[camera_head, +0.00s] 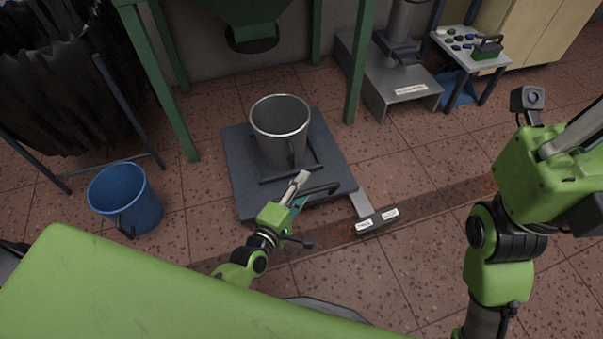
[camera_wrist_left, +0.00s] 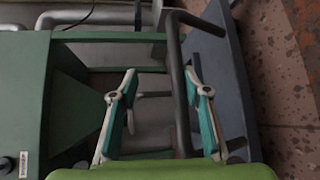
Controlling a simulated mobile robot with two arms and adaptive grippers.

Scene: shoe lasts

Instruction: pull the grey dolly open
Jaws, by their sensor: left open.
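The grey dolly (camera_head: 242,180) is a flat, dark plate on the tiled floor with a metal bucket (camera_head: 280,125) standing upright on it. My left gripper (camera_head: 303,189) is open at this handle. In the left wrist view the open fingers (camera_wrist_left: 162,80) point toward a grey bar (camera_wrist_left: 178,90), which shows between them, nearer the right finger. I cannot tell whether either finger touches it. The dolly plate (camera_wrist_left: 222,70) lies just right of the fingers. My right arm is at the right, its fingers out of sight.
A green stand (camera_head: 358,60) with a hopper rises behind the dolly. A blue bucket (camera_head: 126,199) stands to the left. Open floor (camera_head: 430,265) extends to the right.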

